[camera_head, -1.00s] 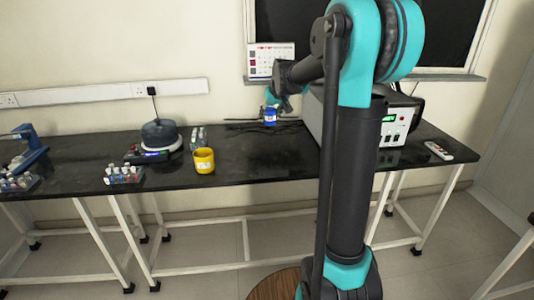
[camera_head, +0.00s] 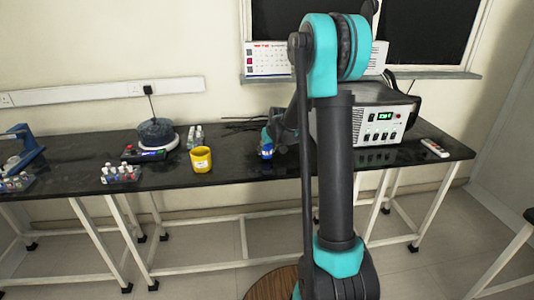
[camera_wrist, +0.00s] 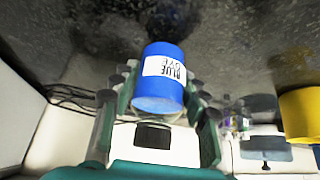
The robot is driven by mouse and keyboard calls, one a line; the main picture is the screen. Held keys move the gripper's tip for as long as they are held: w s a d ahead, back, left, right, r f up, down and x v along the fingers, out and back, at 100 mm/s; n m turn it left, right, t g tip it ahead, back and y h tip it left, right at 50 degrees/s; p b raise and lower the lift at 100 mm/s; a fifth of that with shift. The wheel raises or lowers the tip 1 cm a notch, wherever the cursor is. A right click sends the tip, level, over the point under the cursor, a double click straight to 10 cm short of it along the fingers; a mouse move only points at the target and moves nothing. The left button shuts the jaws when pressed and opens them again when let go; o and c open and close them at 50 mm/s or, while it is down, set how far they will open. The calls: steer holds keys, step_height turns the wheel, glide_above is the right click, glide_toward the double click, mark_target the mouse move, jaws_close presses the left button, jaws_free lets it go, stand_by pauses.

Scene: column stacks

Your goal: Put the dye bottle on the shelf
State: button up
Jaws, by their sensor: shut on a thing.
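The dye bottle (camera_wrist: 160,80) is a blue cylinder with a white label reading "BLUE DYE", upside down in the wrist view. My gripper (camera_wrist: 158,95) is shut on it, with one finger on each side. In the head view the bottle (camera_head: 266,153) shows as a small blue patch under my gripper (camera_head: 267,146), low over the black bench top (camera_head: 235,171). I cannot tell whether the bottle touches the bench. I cannot make out a separate shelf in these views.
A yellow cup (camera_head: 201,160) stands left of the bottle, with small vials (camera_head: 195,136) behind it. A stirrer with a dark vessel (camera_head: 156,132) and a vial rack (camera_head: 120,173) are further left. A grey instrument box (camera_head: 385,122) stands to the right. Bench between cup and gripper is clear.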

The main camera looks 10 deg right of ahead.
steer(key=shift+f, duration=0.8)
steer(key=o, duration=1.3)
steer(key=shift+f, duration=0.1)
steer(key=shift+c, duration=0.2)
